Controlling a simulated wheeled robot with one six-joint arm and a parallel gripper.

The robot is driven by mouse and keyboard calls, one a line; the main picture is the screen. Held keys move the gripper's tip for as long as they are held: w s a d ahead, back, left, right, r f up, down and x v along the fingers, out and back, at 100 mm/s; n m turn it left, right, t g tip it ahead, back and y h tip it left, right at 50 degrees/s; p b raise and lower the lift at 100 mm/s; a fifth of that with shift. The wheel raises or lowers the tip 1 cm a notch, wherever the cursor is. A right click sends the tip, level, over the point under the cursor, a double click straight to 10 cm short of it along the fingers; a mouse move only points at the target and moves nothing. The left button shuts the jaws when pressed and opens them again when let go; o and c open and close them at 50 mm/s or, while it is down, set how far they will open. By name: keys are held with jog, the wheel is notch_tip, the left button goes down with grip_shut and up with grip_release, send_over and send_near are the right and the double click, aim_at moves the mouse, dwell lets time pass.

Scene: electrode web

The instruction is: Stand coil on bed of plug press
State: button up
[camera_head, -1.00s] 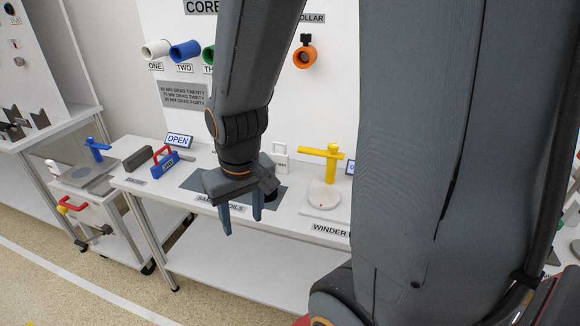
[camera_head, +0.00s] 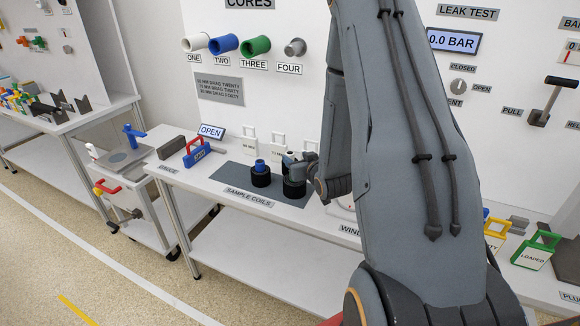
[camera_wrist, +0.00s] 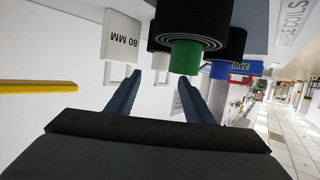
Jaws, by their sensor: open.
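One coil with a blue core (camera_head: 261,178) is on the left. The other coil (camera_head: 293,188) is just right of it. In the wrist view the nearer coil has a green core (camera_wrist: 185,57), and the blue-core coil (camera_wrist: 218,70) is behind it. My gripper (camera_wrist: 161,80) is open and empty, its fingers pointing toward the green-core coil's side without visible contact. The plug press bed is not in view.
White cards stand behind the mat, one marked 80 MM (camera_wrist: 121,38). A blue gauge with a red handle (camera_head: 197,152) is left. A yellow bar (camera_wrist: 38,86) crosses the wrist view's left. Green LOADED (camera_head: 537,250) and yellow (camera_head: 496,233) holders stand at right.

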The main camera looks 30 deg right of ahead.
aim_at(291, 154)
jog(key=shift+p+x, duration=0.3)
jog(key=shift+x, duration=0.85)
jog(key=shift+p+x, duration=1.15)
jog(key=shift+x, duration=1.65)
jog(key=shift+d, duration=0.1)
grip_shut()
